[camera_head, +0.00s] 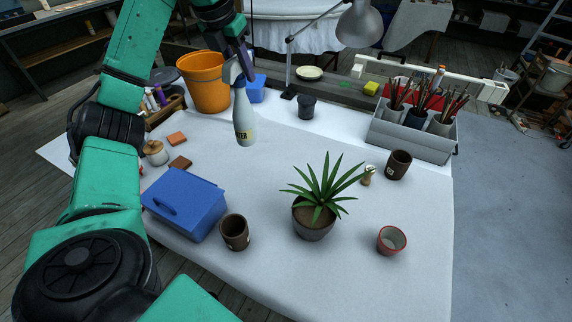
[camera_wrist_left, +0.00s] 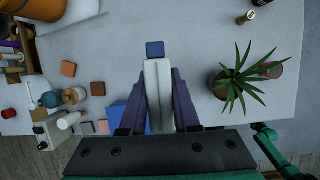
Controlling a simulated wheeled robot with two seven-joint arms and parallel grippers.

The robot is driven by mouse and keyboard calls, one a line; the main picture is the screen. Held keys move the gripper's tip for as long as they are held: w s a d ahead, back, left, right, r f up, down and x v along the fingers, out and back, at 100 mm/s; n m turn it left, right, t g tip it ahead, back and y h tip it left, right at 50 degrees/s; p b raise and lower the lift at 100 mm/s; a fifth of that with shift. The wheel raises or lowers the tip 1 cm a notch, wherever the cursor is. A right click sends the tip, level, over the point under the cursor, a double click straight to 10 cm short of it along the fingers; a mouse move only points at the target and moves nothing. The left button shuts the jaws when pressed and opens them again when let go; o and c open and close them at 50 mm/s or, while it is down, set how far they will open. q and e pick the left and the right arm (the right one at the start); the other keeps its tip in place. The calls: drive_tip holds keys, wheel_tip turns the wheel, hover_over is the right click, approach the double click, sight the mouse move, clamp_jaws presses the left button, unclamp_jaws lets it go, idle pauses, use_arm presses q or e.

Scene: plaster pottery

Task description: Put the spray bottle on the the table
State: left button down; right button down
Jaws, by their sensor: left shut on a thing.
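The spray bottle (camera_head: 244,120) is white-grey with a dark label low on its body. It hangs nearly upright, its base seeming to be above the white-covered table (camera_head: 270,185). My left gripper (camera_head: 244,66) is shut on its upper part, near the spray head. In the left wrist view the pale bottle (camera_wrist_left: 159,88) sits between the two dark purple fingers, with a small blue square at its far end. My right gripper is not in view.
An orange bucket (camera_head: 204,85) and a small dark cup (camera_head: 306,106) stand near the bottle. A potted plant (camera_head: 318,205), a blue box (camera_head: 186,203) and a brown mug (camera_head: 235,232) stand nearer. A grey brush caddy (camera_head: 412,137) is at right. The table centre is clear.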

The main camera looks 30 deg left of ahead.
sight(237, 115)
use_arm(q)
wheel_tip(237, 115, down, 7)
drive_tip(key=b, duration=0.3)
drive_tip(key=shift+s+r, duration=0.15)
wheel_tip(237, 115, down, 13)
drive_tip(key=b, duration=0.3)
drive_tip(key=c, duration=0.6)
unclamp_jaws()
drive_tip(key=shift+c, duration=0.2)
drive_tip(key=shift+r, duration=0.1)
drive_tip(key=p+v, duration=0.1)
drive_tip(key=v, duration=1.1)
